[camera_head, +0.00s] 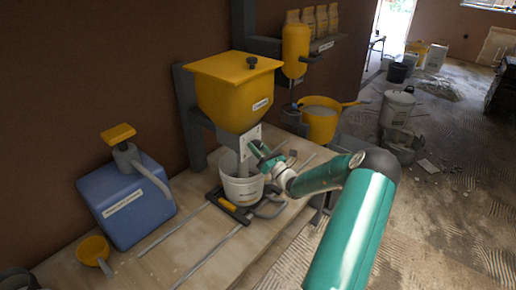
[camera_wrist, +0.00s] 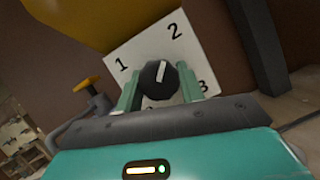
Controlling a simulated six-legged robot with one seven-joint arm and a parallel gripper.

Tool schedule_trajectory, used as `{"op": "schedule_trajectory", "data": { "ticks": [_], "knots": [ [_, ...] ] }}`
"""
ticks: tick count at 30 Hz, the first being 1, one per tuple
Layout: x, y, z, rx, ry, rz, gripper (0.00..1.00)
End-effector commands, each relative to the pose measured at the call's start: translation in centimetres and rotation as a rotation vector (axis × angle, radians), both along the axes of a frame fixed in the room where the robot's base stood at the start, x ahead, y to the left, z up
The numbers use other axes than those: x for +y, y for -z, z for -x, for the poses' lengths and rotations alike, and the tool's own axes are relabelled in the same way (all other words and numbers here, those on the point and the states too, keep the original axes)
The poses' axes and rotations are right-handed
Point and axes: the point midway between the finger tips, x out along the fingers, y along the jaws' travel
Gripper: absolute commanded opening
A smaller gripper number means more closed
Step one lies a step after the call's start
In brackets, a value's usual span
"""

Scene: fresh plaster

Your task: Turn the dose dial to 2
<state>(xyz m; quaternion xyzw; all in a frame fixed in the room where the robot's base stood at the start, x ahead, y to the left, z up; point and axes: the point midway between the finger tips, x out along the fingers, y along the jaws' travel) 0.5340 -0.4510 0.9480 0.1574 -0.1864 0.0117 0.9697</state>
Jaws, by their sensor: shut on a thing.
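The dose dial is a black knob (camera_wrist: 158,78) with a white pointer mark, on a white plate (camera_wrist: 135,48) with the numbers 1, 2 and 3. The number at the plate's bottom is mostly hidden. The white mark points up and slightly right, toward the 2. My gripper (camera_wrist: 160,88) is shut on the knob, with one green finger on each side. In the head view the plate (camera_head: 243,142) sits on the front of the yellow hopper's (camera_head: 236,88) grey outlet, and my gripper (camera_head: 262,153) reaches it from the right; the knob is hard to make out there.
A white bucket (camera_head: 240,188) stands under the outlet, close below my gripper. A blue box (camera_head: 128,200) with a yellow-topped pump and a yellow scoop (camera_head: 92,250) are on the bench's left.

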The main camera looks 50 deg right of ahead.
Motion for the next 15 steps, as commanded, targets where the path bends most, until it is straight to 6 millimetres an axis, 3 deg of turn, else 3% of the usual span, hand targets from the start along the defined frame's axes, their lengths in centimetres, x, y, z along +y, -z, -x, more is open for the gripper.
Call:
{"op": "schedule_trajectory", "data": {
  "ticks": [13, 14, 15],
  "knots": [
    [-0.01, 0.03, 0.02, 0.002, 0.000, -0.009, 0.15],
    [-0.01, 0.03, 0.02, 0.002, 0.000, -0.009, 0.44],
    [-0.01, 0.03, 0.02, 0.002, 0.000, -0.009, 0.52]
  ]
}}
